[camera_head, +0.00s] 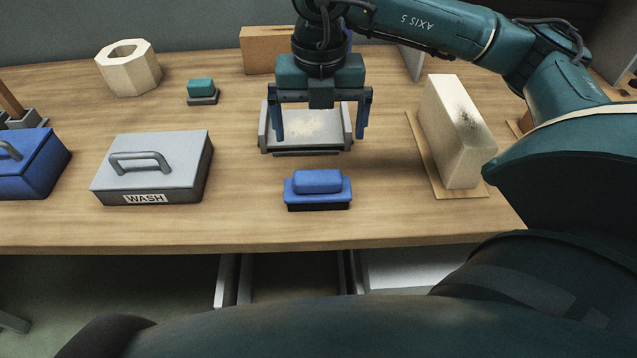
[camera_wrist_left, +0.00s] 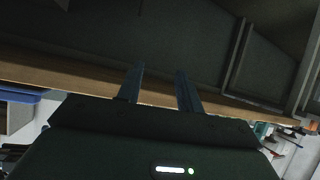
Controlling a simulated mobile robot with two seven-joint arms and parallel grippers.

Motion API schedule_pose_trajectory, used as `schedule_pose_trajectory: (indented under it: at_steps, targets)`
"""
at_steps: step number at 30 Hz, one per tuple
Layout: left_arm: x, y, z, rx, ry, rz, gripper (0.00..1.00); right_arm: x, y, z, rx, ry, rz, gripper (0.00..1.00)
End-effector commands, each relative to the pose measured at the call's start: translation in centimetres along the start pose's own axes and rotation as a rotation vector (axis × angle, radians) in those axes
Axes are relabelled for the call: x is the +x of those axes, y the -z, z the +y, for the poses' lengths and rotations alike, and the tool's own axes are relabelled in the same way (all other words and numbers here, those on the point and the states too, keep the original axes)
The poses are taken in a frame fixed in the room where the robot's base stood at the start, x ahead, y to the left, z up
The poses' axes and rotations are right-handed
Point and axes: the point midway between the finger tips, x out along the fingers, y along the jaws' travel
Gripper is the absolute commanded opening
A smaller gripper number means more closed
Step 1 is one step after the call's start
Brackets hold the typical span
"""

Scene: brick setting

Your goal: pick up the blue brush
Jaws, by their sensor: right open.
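The blue brush (camera_head: 318,187) lies on the wooden table near its front edge, with a blue grip on top and a dark underside. My right gripper (camera_head: 321,132) is open and empty, pointing down over the grey tray (camera_head: 342,146), behind the brush and apart from it. The tray holds some pale powder. My left gripper (camera_wrist_left: 160,88) shows only in the left wrist view, its two fingers apart with nothing between them, under a dark surface. The brush does not show in the left wrist view.
A grey box marked WASH (camera_head: 187,182) and a blue box (camera_head: 38,170) stand left of the brush. A pale block (camera_head: 455,130) stands right. A small teal brush (camera_head: 201,88) and hexagonal piece (camera_head: 128,68) lie farther back. Table around the blue brush is clear.

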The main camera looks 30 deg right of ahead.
Motion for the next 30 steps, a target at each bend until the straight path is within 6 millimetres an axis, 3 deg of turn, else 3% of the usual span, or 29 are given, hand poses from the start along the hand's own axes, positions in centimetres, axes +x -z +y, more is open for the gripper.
schedule_pose_trajectory:
  at_steps: [6, 14, 21, 30]
  targets:
    - [-0.1, -0.2, -0.3, 0.01, 0.004, -0.008, 0.36, 3.9, 0.1, 0.0, -0.002, 0.001, 0.004, 1.0]
    - [-0.2, -0.2, -0.3, 0.013, 0.006, -0.013, 0.36, 5.8, 0.5, 0.1, -0.004, 0.0, 0.004, 1.0]
    - [-0.4, -0.1, -0.3, 0.018, 0.01, -0.022, 0.36, 9.2, 1.4, 0.4, -0.003, -0.001, 0.005, 1.0]
    - [-0.3, -0.2, -0.2, 0.007, 0.013, -0.024, 0.36, 10.3, 1.4, 0.4, -0.003, -0.003, 0.003, 1.0]
